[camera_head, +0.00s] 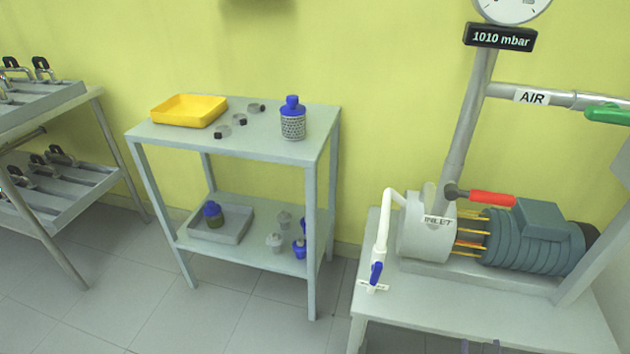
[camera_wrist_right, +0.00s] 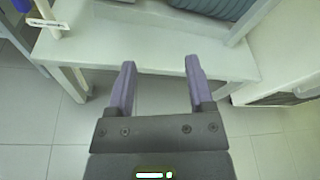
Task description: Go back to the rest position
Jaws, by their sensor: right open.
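My right gripper (camera_wrist_right: 158,85) is open and empty in the right wrist view. In the head view only the tips of the right gripper (camera_head: 480,346) show, at the bottom edge in front of the pump bench (camera_head: 440,314). My left gripper is in neither view.
A grey table (camera_head: 235,147) holds a yellow tray (camera_head: 189,111) and a blue-capped bottle (camera_head: 292,120). The pump (camera_head: 530,240) with its white inlet pipe (camera_head: 383,235) stands on the bench. A rack (camera_head: 60,125) is at left. Floor (camera_head: 90,315) is clear in front.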

